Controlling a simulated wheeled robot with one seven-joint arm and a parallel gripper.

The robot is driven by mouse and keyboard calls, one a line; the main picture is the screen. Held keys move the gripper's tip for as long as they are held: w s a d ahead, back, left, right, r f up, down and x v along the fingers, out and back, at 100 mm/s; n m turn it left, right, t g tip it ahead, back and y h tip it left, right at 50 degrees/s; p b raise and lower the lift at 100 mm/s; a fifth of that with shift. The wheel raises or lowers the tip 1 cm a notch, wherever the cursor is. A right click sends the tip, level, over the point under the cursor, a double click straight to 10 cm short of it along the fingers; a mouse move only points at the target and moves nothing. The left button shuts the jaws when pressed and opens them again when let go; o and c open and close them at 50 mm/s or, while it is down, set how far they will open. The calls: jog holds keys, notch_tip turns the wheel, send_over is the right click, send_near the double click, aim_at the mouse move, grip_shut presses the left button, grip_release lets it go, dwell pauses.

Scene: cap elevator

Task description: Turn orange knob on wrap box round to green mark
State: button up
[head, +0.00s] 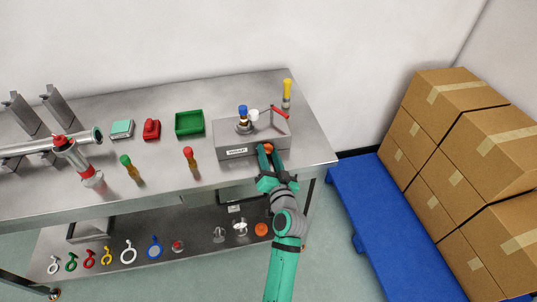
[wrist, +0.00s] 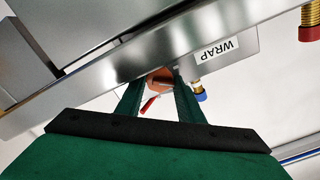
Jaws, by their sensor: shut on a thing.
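The wrap box (head: 224,141) is a grey metal box on the right part of the steel table, with a white label on its front. The label reads WRAP in the wrist view (wrist: 216,51). The orange knob (head: 268,148) is on the box's front face, right of the label. My gripper (head: 267,155) reaches up from the front and is shut on the orange knob. In the wrist view the knob (wrist: 160,78) sits between the two green fingers. I cannot make out a green mark or the knob's pointer; the fingers partly hide the knob.
A blue-capped fitting (head: 243,113) and a red-handled lever (head: 279,111) are on top of the box. A yellow-topped bottle (head: 287,92) stands behind it. A red-topped bottle (head: 189,157) and green tray (head: 190,123) stand to the left. Stacked cartons (head: 459,137) are at right.

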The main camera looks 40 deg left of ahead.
jog(key=shift+w+d+f+m, duration=0.1)
jog(key=shift+w+d+m, duration=0.1)
jog(key=shift+d+m, duration=0.1)
jog(key=o, duration=1)
jog(key=shift+s+a, duration=0.1)
jog(key=shift+a, duration=0.1)
jog(key=shift+s+a+f, duration=0.15)
jog(key=shift+s, duration=0.05)
